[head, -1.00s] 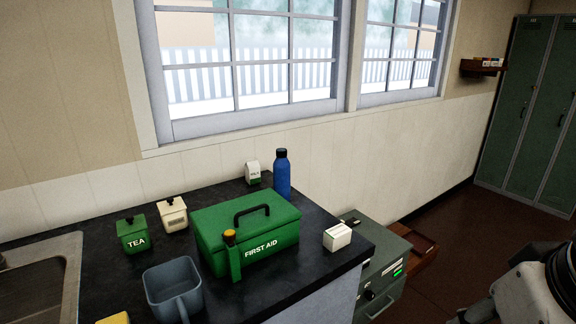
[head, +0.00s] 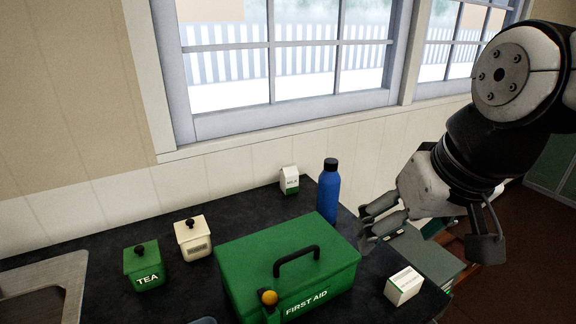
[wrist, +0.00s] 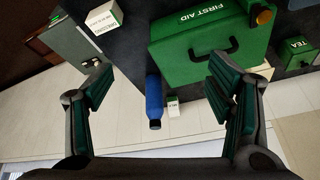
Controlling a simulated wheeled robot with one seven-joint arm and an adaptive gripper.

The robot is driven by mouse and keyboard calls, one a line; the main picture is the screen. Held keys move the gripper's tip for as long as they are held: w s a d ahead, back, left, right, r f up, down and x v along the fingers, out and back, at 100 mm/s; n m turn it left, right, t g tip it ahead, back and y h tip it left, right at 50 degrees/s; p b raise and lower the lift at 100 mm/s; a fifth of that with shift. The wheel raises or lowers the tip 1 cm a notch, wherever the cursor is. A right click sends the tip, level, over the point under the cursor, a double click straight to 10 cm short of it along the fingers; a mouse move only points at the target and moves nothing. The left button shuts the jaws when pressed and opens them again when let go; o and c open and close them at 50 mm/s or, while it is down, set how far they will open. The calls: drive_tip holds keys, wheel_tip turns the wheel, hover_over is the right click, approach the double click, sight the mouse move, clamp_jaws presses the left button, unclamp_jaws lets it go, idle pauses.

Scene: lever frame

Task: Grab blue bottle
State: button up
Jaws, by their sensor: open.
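The blue bottle (head: 329,192) with a black cap stands upright at the back of the dark counter, behind the right end of the green first aid box (head: 235,268). My gripper (head: 428,232) is open and empty, to the right of the bottle and apart from it. In the wrist view, which is upside down, the bottle (wrist: 154,100) shows between the two spread fingers of my gripper (wrist: 160,98), some way beyond them. Nothing hides the bottle in the head view.
A small milk carton (head: 289,180) stands just left of the bottle. A white box (head: 403,286) sits at the counter's right edge. A green tea tin (head: 144,267) and a cream canister (head: 193,238) stand at left. The window wall is close behind.

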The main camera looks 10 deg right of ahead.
drive_tip(key=w+r+p, duration=0.2)
drive_tip(key=w, duration=0.9)
drive_tip(key=t+p, duration=0.2)
drive_tip(key=p, duration=0.1)
approach(331, 163)
drive_tip(key=x, duration=0.3)
drive_tip(key=shift+h, duration=0.4)
drive_tip(key=x, duration=0.7)
drive_tip(key=shift+w+a+f+b, duration=0.15)
drive_tip(key=shift+a+f+b, duration=0.05)
drive_tip(key=shift+a+b, duration=0.1)
drive_tip(key=shift+d+p+x, duration=0.2)
drive_tip(key=shift+p+x, duration=0.1)
drive_tip(key=shift+x, duration=2.6)
clamp_jaws()
